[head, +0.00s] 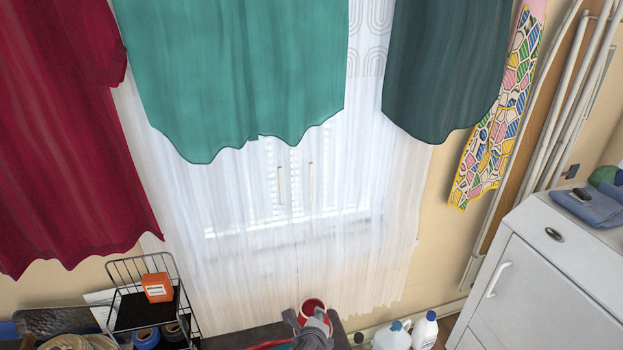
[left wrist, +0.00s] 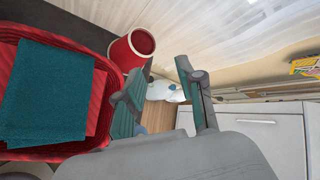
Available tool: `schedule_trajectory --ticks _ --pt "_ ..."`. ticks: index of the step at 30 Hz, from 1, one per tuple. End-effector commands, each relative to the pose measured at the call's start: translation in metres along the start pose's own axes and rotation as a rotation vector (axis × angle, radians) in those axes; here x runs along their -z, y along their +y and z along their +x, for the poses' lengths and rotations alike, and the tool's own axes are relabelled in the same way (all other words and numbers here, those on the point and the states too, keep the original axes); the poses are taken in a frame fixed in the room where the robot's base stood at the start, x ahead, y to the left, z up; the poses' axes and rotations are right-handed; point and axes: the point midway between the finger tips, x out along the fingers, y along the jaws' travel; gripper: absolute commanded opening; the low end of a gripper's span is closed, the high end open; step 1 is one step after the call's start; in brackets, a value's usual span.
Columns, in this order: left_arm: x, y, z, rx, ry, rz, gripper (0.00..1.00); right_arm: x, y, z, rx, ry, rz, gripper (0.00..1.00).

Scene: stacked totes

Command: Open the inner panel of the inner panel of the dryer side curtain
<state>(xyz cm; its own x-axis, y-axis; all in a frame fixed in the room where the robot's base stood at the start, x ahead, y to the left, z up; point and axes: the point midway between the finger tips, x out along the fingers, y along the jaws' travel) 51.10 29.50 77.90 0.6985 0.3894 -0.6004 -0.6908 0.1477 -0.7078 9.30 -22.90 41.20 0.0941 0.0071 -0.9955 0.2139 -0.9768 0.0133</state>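A sheer white curtain hangs over the window in the head view. Its right panel (head: 345,205) is on the side of the white dryer (head: 545,285), and its left panel (head: 225,215) is beside it. Two slim pale pulls hang near the middle, a left one (head: 281,186) and a right one (head: 311,182). The panels appear to meet between them. My left gripper (head: 316,322) is low at the bottom edge, well below the pulls and touching no curtain. In the left wrist view its fingers (left wrist: 163,92) are apart and empty. My right gripper is not in view.
A red cup (head: 313,305) stands beside my left gripper. A red basket (left wrist: 85,65) holds a teal cloth (left wrist: 42,95). White bottles (head: 392,336) stand near the dryer. Teal (head: 240,75), dark green (head: 440,70) and crimson (head: 70,150) cloths hang in front of the window and wall.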

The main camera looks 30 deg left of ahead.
Motion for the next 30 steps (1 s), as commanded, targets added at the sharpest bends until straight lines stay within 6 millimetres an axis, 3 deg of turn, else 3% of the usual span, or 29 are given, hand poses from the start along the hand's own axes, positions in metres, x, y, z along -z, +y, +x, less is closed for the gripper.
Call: schedule_trajectory --ticks 1,3,6,9,13,17,30 --pt "-0.023 -0.053 -0.006 0.092 -0.079 0.169 0.38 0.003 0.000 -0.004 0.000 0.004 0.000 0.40" --pt "-0.051 -0.110 -0.018 0.173 -0.208 0.406 0.38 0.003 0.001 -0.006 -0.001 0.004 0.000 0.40" --pt "-0.086 -0.172 -0.041 0.224 -0.393 0.675 0.38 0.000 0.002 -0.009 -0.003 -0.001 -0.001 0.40" --pt "-0.111 -0.210 -0.061 0.227 -0.536 0.853 0.38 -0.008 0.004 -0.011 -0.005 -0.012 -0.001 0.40" --pt "-0.127 -0.235 -0.076 0.212 -0.636 0.971 0.38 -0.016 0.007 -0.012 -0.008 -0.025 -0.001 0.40" --pt "-0.134 -0.244 -0.071 0.204 -0.659 1.000 0.38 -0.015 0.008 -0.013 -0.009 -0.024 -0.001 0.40" --pt "-0.170 -0.282 -0.001 0.204 -0.655 0.997 0.38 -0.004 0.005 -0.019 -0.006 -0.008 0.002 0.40"
